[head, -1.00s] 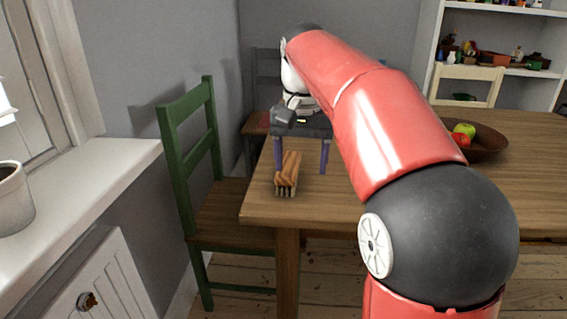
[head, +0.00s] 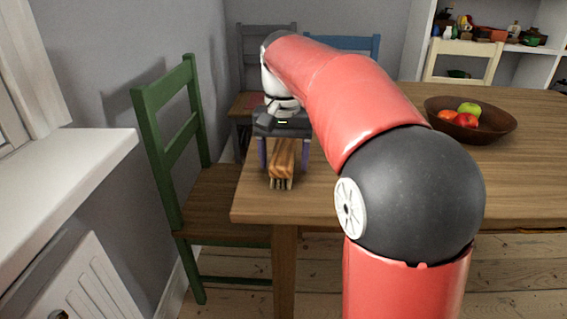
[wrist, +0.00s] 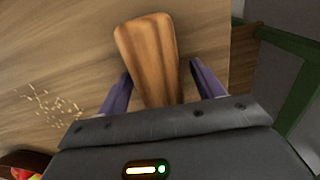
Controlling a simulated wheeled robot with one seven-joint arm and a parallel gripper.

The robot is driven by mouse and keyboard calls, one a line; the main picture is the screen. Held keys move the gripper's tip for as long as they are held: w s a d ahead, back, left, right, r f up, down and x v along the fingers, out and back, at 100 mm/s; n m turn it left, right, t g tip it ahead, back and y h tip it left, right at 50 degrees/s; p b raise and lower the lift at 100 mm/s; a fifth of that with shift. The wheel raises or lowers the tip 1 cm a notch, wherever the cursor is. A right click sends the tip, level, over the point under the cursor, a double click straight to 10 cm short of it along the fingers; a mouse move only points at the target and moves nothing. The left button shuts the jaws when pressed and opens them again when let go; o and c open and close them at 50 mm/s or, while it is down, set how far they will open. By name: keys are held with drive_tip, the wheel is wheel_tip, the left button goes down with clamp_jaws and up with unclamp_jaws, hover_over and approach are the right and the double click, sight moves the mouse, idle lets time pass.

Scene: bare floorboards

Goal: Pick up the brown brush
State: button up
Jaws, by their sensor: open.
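The brown brush (head: 282,160) lies near the left corner of the wooden table (head: 350,195), its bristles facing down and toward the head camera. My gripper (head: 284,168) is open above it, with one purple finger on each side of the brush. In the wrist view the brush's wooden back (wrist: 150,60) shows between the open fingers of my gripper (wrist: 157,82). A gap shows on each side, wider on the right. Its far end is hidden behind the gripper body.
A green chair (head: 185,150) stands against the table's left side. A wooden bowl (head: 490,130) with apples (head: 466,121) is toward the back right. Blue (head: 345,44) and pale (head: 465,55) chairs stand behind the table.

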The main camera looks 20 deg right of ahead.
drive_tip(key=shift+f, duration=0.3)
drive_tip(key=c, duration=1.1)
drive_tip(key=shift+r, duration=0.15)
